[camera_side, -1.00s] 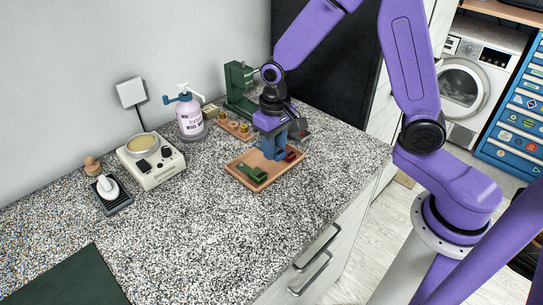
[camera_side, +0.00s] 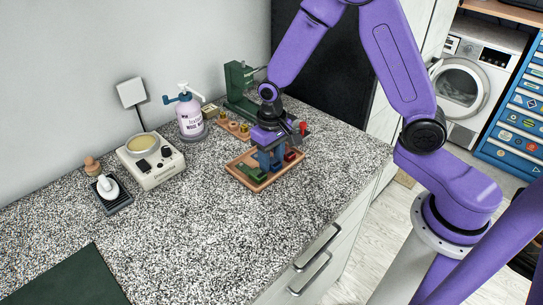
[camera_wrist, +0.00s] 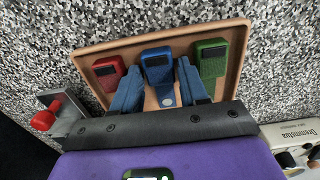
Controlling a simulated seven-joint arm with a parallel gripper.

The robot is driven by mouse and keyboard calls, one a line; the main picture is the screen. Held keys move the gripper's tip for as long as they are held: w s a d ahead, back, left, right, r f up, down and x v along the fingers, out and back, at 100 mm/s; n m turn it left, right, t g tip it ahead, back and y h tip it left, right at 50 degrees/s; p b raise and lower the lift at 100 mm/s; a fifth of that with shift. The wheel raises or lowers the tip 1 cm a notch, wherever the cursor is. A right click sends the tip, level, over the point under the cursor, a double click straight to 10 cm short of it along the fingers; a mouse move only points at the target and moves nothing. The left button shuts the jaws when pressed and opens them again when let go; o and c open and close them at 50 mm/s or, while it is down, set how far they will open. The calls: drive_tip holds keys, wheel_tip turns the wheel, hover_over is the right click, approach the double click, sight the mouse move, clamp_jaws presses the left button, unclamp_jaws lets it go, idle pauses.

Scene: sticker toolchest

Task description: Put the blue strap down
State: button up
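The blue strap (camera_wrist: 157,62) lies in the shallow wooden tray (camera_wrist: 120,42), between the red strap (camera_wrist: 109,74) and the green strap (camera_wrist: 211,60) in the wrist view. My gripper (camera_wrist: 158,72) is open, with one blue finger on each side of the blue strap and a gap to it on both sides. In the side view my gripper (camera_side: 270,167) points down into the tray (camera_side: 258,188); its fingers largely hide the blue strap there. The green strap (camera_side: 254,174) is to the left of my gripper and the red strap (camera_side: 290,156) to the right.
A grey part with a red knob (camera_side: 303,128) stands close behind the tray. A green stand (camera_side: 240,88), a spray bottle (camera_side: 190,118) and a white device (camera_side: 152,162) stand farther back and left.

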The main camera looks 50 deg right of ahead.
sight(272, 161)
drive_tip(key=shift+r, duration=0.1)
wheel_tip(272, 161, up, 12)
drive_tip(key=s+d+r+n, duration=0.1)
drive_tip(key=s+d+n, duration=0.2)
drive_tip(key=s+n, duration=0.9)
drive_tip(key=s, duration=1.3)
drive_tip(key=shift+s+r+n, duration=0.15)
drive_tip(key=shift+s+n, duration=0.15)
drive_tip(key=shift+s, duration=0.05)
